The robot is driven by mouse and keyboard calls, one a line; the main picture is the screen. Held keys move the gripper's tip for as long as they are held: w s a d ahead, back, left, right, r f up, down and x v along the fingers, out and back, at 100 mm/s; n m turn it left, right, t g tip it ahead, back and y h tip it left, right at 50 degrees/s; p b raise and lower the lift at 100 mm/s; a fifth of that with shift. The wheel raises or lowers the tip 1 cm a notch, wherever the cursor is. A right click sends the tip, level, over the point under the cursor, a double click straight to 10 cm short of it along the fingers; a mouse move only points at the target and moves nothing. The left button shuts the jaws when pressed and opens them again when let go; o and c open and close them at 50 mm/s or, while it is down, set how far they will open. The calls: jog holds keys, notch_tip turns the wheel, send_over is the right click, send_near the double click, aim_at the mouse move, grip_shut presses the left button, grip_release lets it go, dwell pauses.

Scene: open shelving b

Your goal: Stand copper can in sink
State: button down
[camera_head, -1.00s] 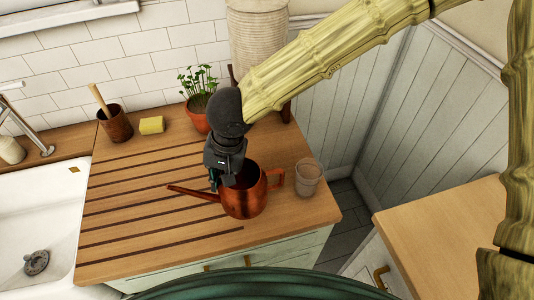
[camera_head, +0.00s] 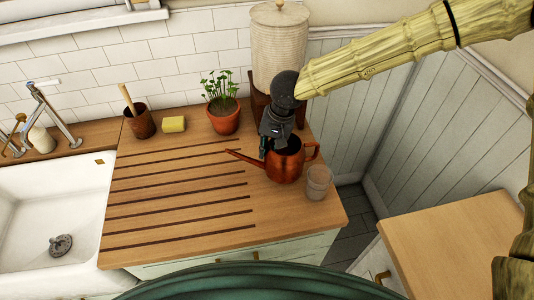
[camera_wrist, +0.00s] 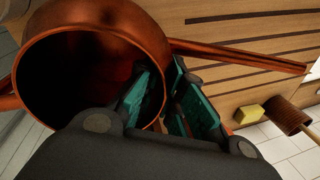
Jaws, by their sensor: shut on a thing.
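The copper can (camera_head: 287,166), an open-topped pot with a long spout and a loop handle, is upright at the right end of the grooved wooden counter, spout pointing left. My gripper (camera_head: 268,150) is shut on the wall of the can near its rim. In the wrist view, the teal fingers (camera_wrist: 172,98) straddle that wall, one inside the dark opening of the can (camera_wrist: 50,22). Whether the can's base touches the counter is unclear. The white sink (camera_head: 35,205) with a drain is at the far left, well apart from the can.
A glass (camera_head: 318,182) stands just right of the can. A potted plant (camera_head: 223,118), yellow sponge (camera_head: 173,124), brown pot with a brush (camera_head: 140,122) and large crock (camera_head: 279,50) line the back. A tap (camera_head: 55,115) stands behind the sink.

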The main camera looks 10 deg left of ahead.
aim_at(268, 156)
jog(key=x, duration=0.1)
jog(key=p+x, duration=0.1)
jog(key=x, duration=0.1)
jog(key=shift+s+d+f, duration=0.15)
jog(key=shift+d+f, duration=0.05)
jog(key=shift+f, duration=0.05)
jog(key=shift+d, duration=0.1)
jog(key=shift+s, duration=0.1)
jog(key=c, duration=1.6)
grip_release()
jog(key=shift+f, duration=0.15)
jog(key=shift+o, duration=0.2)
jog(key=b+v, duration=0.2)
jog(key=v, duration=1)
